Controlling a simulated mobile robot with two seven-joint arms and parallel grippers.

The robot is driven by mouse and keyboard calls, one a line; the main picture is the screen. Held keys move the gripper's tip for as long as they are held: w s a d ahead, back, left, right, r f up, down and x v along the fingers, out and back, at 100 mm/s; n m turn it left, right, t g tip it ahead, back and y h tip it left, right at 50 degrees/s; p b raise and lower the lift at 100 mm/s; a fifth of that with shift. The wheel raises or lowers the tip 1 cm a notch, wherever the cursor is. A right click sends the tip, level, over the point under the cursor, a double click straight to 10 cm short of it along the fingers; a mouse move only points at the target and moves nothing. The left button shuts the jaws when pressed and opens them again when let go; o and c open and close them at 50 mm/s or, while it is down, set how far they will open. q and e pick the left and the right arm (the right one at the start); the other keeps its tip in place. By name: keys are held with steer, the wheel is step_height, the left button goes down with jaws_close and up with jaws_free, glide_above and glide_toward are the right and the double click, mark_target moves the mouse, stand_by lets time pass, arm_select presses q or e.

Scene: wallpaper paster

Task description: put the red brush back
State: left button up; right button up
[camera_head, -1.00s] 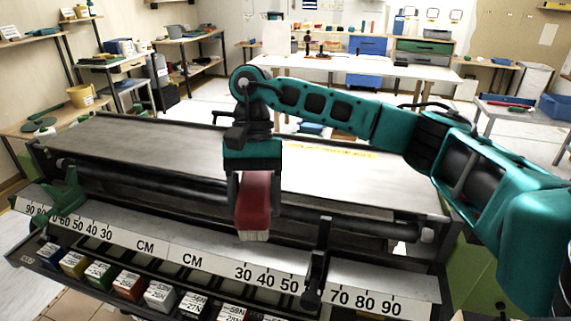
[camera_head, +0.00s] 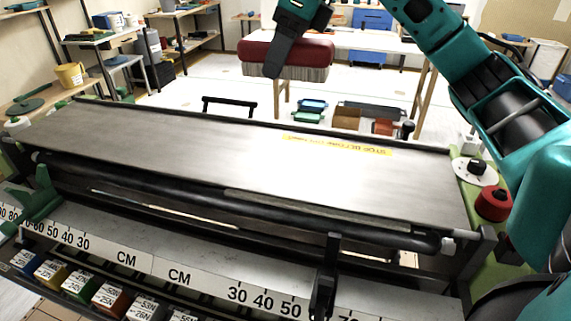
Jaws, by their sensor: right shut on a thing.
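The red brush (camera_head: 303,55), a wide red block with pale bristles along its lower edge, is held up beyond the far edge of the machine. My right gripper (camera_head: 277,60) is shut on it near its left part; a dark finger crosses its front face. The brush is in the air and appears in front of the white table at the back. The far finger is hidden behind the brush. My left gripper is not in view.
The long grey machine top (camera_head: 190,150) is clear. A black handle (camera_head: 229,102) stands at its far edge. Green and brown trays (camera_head: 312,105) lie beyond it. A red knob (camera_head: 494,203) is at the right end. Several coloured blocks line the front.

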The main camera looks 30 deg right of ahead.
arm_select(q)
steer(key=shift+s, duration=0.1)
arm_select(e)
steer(key=shift+f, duration=0.2)
steer(key=b, duration=0.2)
glide_above(276, 168)
steer(key=s+d, duration=0.1)
step_height(276, 168, down, 15)
steer(key=shift+r, duration=0.1)
steer(key=shift+f, duration=0.45)
step_height(276, 168, down, 4)
steer(key=shift+r, duration=0.2)
steer(key=shift+f+b, duration=0.2)
steer(key=shift+b, duration=0.15)
steer(key=o, duration=1)
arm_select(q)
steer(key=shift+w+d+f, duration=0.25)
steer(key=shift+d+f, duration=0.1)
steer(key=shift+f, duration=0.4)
arm_select(e)
steer(key=shift+o, duration=0.4)
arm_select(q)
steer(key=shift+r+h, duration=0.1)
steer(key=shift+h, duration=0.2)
arm_select(e)
steer(key=shift+r, duration=0.1)
